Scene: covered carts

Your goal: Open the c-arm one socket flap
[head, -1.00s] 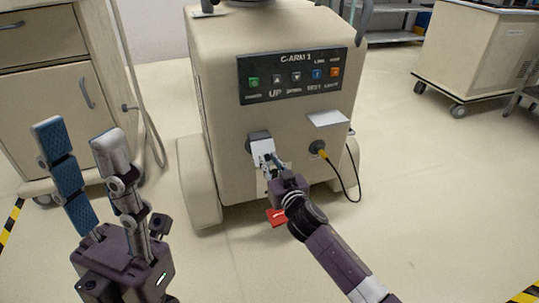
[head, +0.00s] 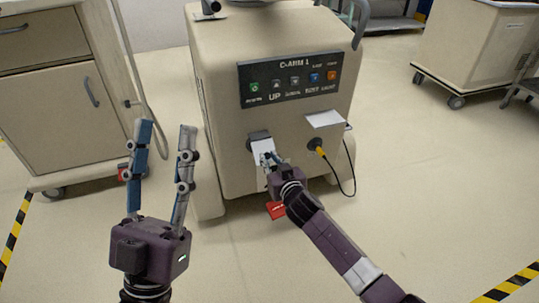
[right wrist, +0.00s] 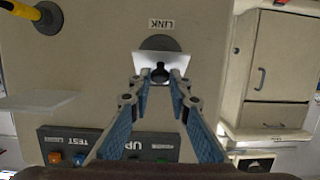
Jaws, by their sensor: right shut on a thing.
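The beige C-ARM 1 cart (head: 225,120) stands in the middle of the head view. On its front, a white flap (head: 262,146) stands at a dark round socket (head: 254,137), covering part of it. In the right wrist view, which is upside down, the flap (right wrist: 172,62) sits at the socket (right wrist: 160,42) beside the LINK label (right wrist: 154,25). My right gripper (head: 268,160) is shut on the flap; its fingertips (right wrist: 158,78) meet at a small dark piece at the flap's edge. My left gripper (head: 166,128) is open and empty, apart from the cart.
A second socket (head: 314,145) holds a yellow plug (head: 320,151) with a black cable; a white flap (head: 325,118) stands out above it. The button panel (head: 294,77) is higher up. A drawer cabinet (head: 60,110) stands left, another cart (head: 470,50) back right. The right floor is clear.

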